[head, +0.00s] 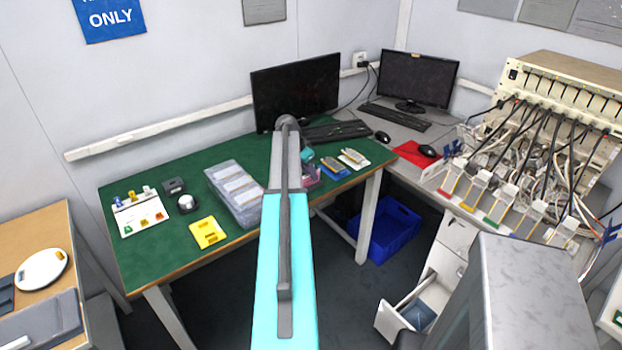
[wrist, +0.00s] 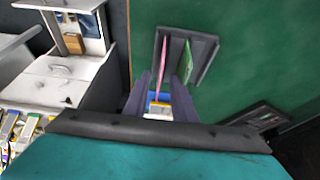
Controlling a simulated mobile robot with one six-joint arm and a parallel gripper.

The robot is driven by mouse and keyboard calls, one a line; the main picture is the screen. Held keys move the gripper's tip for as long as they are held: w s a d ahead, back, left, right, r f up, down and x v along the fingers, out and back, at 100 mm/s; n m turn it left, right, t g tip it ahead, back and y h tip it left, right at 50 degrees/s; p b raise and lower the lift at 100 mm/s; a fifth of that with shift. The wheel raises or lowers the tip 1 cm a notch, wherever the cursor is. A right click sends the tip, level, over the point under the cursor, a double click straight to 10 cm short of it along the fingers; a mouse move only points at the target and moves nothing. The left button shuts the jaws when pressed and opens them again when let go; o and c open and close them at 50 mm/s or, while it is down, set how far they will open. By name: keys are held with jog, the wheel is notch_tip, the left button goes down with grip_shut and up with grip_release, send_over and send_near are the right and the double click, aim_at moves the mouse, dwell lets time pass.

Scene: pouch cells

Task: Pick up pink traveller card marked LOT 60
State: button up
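The pink card (wrist: 162,58) stands nearly edge-on in a dark grey slotted holder (wrist: 208,62) in the wrist view. Its marking cannot be read from this angle. A green card (wrist: 187,62) stands to its right in the same holder. My gripper (wrist: 161,84) is open, with its two dark fingers apart at the near end of the holder. The lower end of the pink card shows between the fingers; I cannot tell whether either finger touches it. In the head view my arm hides most of the holder area.
A blue and yellow item (wrist: 158,99) shows between the fingers. The green table (head: 150,262) also bears a clear-lidded case (head: 236,190), a yellow block (head: 208,232) and a white board (head: 140,215). Monitors (head: 296,90) stand behind.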

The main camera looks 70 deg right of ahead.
jog(key=shift+s+d+f, duration=0.15)
jog(key=shift+d+f, duration=0.05)
jog(key=shift+f, duration=0.4)
grip_shut()
